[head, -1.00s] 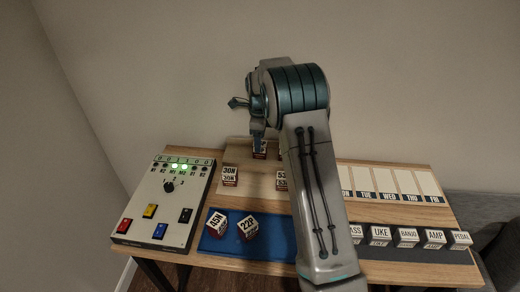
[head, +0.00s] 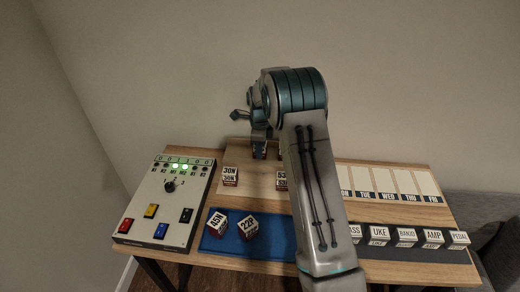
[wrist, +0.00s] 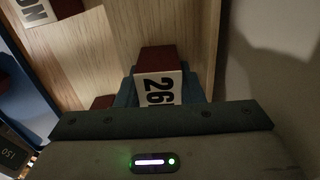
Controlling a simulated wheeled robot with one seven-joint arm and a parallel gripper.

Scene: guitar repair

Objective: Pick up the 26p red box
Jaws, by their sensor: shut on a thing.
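The red box with a white label reading 26 (wrist: 157,90) sits between the blue fingers of my gripper in the wrist view. Its red face shows above the label; the rest of the label is hidden. My gripper (head: 259,145) is shut on this box at the back of the wooden table. In the head view the fingers point down and mostly hide the box. I cannot tell whether it still touches the surface.
Boxes labelled 30N (head: 230,176) and 53 (head: 281,180) stand in front of my gripper. Boxes 45N (head: 216,222) and 228 (head: 249,228) lie on a blue mat (head: 280,245). A switch panel (head: 165,205) is at left. Several labelled boxes, including UKE (head: 379,235), line the right.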

